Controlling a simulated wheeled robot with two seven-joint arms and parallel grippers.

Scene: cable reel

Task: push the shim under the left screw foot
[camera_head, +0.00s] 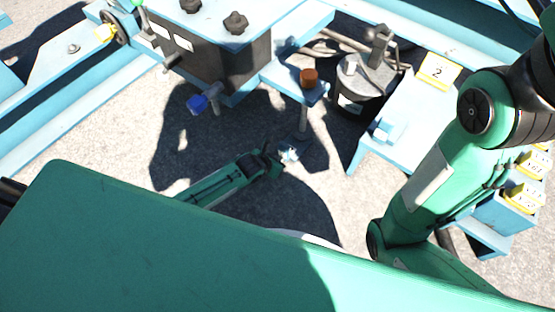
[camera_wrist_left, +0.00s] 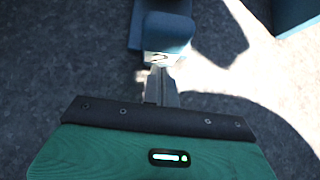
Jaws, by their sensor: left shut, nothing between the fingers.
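My left gripper (camera_head: 272,158) is shut and empty, low over the ground near the foot below the bracket with the orange knob (camera_head: 308,77). A small pale piece (camera_head: 289,153), which looks like the shim, lies just right of its fingertips. The screw foot's thin post (camera_head: 303,118) stands below the bracket, in shadow. In the left wrist view, the shut fingers (camera_wrist_left: 160,80) point at a pale patch (camera_wrist_left: 162,57) in front of a blue-grey block (camera_wrist_left: 166,30). I cannot tell whether they touch it, or whether the shim is under the foot. My right gripper is out of view.
A dark box with a blue knob (camera_head: 198,103) stands at upper left of the gripper. A grey cylindrical unit (camera_head: 366,80) stands at right, beside a blue table with a yellow number 2 plate (camera_head: 438,71). Bare concrete (camera_head: 120,130) lies left.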

